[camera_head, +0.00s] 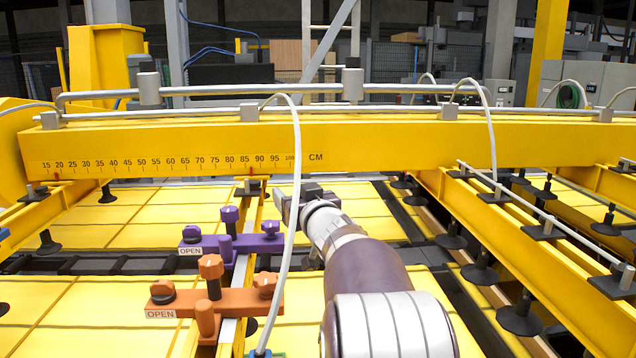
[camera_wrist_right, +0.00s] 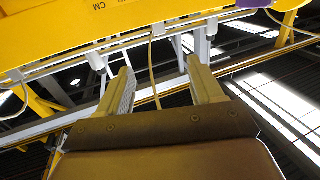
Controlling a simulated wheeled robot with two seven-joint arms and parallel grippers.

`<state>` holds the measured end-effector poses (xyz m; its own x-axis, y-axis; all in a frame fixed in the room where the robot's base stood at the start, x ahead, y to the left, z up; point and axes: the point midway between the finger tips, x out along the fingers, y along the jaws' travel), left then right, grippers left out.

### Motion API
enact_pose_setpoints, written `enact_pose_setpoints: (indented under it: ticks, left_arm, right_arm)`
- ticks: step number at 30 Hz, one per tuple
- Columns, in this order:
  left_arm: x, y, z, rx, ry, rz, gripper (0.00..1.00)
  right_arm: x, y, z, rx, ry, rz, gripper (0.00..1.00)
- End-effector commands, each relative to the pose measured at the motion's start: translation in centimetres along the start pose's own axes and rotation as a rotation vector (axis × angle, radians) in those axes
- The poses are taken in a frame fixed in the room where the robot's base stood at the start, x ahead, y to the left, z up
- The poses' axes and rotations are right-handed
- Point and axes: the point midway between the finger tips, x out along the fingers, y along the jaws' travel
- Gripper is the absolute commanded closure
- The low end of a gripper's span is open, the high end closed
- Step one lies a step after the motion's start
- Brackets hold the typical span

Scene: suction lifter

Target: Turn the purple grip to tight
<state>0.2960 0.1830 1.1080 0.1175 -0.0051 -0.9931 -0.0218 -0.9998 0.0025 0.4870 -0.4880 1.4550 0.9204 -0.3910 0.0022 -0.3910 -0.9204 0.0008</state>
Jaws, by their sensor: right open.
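The purple grip (camera_head: 240,243) is a purple bar with several knobs, clamped on the yellow and grey rail; an OPEN label shows at its left end. A sliver of purple (camera_wrist_right: 255,3) shows at the top right edge of the right wrist view, probably the same grip. My right gripper (camera_head: 284,205) is just to the right of the purple grip and slightly higher in the picture, apart from its right knob. In the right wrist view its two fingers (camera_wrist_right: 158,72) are spread with nothing between them. My left gripper is not in view.
An orange grip (camera_head: 235,300), also labelled OPEN, sits nearer on the same rail. A pale hose (camera_head: 296,150) hangs between the purple grip and my right arm. A yellow beam with a CM scale (camera_head: 400,145) crosses behind. Black suction cups (camera_head: 480,272) hang at right.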

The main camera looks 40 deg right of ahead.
Motion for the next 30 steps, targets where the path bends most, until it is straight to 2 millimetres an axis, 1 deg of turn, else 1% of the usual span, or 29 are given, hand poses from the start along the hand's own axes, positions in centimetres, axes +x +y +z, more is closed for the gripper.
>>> enact_pose_setpoints:
  ticks: [1,3,6,9,30]
  left_arm:
    - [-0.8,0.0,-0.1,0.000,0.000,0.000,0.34]
    - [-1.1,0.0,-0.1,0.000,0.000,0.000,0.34]
    - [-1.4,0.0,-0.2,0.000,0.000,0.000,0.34]
    - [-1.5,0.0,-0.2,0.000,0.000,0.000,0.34]
    - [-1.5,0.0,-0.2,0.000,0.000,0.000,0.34]
  right_arm:
    - [-0.9,0.9,-1.1,-0.002,-0.001,0.006,0.34]
    - [-2.0,1.9,-1.9,0.000,-0.001,0.004,0.34]
    - [-3.1,2.8,-2.6,0.000,-0.001,0.003,0.34]
    - [-3.7,3.3,-3.1,-0.001,0.000,0.001,0.34]
    - [-3.9,3.4,-3.1,0.001,-0.001,-0.001,0.34]
